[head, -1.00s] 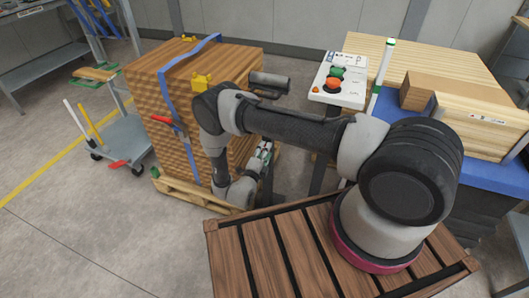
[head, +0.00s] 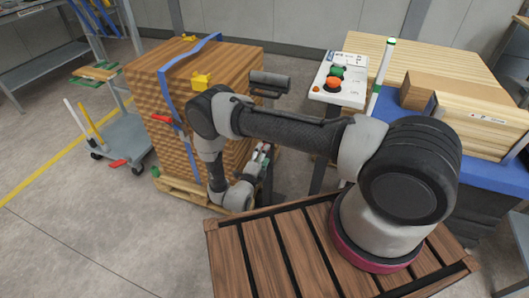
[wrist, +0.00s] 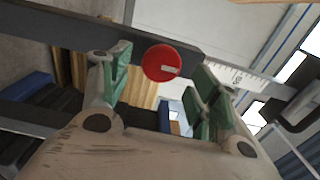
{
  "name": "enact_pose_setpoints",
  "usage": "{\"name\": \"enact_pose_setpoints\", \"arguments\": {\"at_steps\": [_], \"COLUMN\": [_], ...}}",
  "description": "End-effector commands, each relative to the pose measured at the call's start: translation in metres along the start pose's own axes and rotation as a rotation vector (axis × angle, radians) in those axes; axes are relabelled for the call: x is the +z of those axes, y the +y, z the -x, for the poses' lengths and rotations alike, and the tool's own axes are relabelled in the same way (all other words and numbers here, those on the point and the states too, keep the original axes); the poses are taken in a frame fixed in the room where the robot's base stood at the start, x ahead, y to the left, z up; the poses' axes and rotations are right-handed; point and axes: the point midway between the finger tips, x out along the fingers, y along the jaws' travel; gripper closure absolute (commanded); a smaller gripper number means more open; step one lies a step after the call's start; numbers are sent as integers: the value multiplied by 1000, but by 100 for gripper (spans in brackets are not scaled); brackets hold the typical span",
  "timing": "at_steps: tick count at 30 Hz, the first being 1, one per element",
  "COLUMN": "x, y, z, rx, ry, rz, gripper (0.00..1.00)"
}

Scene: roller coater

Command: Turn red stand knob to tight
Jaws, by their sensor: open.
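In the head view my gripper (head: 262,154) is low beside the strapped stack, and I cannot make out the knob there.
A strapped brown stack (head: 215,65) on a pallet stands behind my arm. A control box (head: 340,80) with green and orange buttons is to its right. A grey cart (head: 122,140) stands at the left. In the wrist view, a white scale strip (wrist: 240,78) lies right of the knob.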

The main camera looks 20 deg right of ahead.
Motion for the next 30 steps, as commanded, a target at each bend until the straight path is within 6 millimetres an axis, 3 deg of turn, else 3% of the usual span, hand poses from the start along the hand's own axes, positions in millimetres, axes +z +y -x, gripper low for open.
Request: {"name": "enact_pose_setpoints", "arguments": {"at_steps": [6,12,18,30], "x": [1,0,0,0], "y": [0,0,1,0], "z": [52,85,96,95], "rx": [0,1,1,1], "ry": [-5,-3,-1,0], "rz": [2,2,2,2], "gripper": [38,38,38,38]}}
